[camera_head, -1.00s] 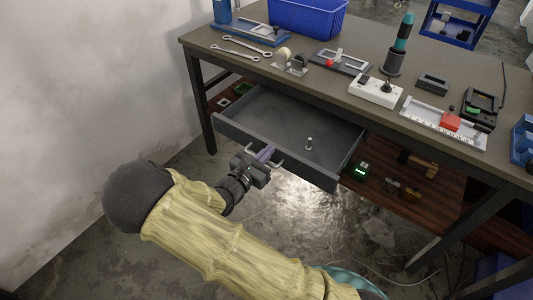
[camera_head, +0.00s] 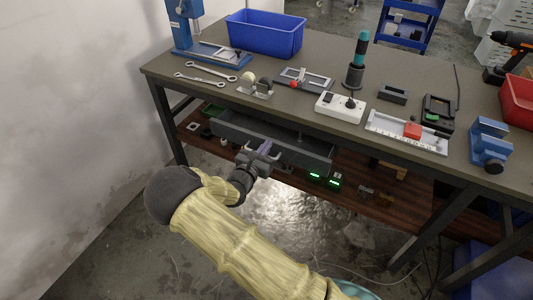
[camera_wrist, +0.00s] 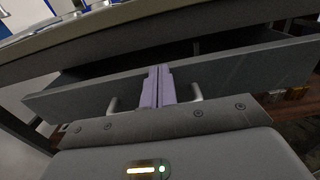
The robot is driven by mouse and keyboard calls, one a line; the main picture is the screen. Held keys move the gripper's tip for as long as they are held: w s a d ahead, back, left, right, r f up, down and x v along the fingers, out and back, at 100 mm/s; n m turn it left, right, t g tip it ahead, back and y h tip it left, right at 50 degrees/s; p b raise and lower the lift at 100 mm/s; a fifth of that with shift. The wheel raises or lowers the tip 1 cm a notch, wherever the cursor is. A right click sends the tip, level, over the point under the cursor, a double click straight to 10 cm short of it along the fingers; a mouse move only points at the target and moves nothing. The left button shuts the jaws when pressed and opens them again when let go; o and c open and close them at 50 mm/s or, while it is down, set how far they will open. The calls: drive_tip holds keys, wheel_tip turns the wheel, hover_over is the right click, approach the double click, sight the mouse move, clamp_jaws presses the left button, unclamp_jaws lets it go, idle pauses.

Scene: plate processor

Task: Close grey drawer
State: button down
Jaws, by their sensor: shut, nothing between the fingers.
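The grey drawer (camera_head: 300,153) hangs under the workbench top and stands only a little way out, with a dark gap above its front. In the wrist view its front panel (camera_wrist: 235,75) spans the picture, with the ends of a light handle (camera_wrist: 195,92) on both sides of my fingers. My gripper (camera_head: 268,152) is at the drawer front, by the handle. In the wrist view my gripper (camera_wrist: 158,78) has its purple fingers together with nothing between them, their tips against or very near the panel. Most of the drawer's inside is hidden.
A wooden lower shelf (camera_head: 345,194) holds small items with green lights (camera_head: 334,181). A dark table leg (camera_head: 168,125) stands left.

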sight(271, 139)
drive_tip(key=x, duration=0.5)
drive_tip(key=shift+s+a+p, duration=0.1)
drive_tip(key=shift+s+p, duration=0.05)
drive_tip(key=shift+p, duration=0.2)
drive_tip(key=shift+s+a, duration=0.15)
drive_tip(key=p+v, duration=0.2)
drive_tip(key=v, duration=1.1)
drive_tip(key=shift+s+p, duration=0.2)
drive_tip(key=shift+p, duration=0.2)
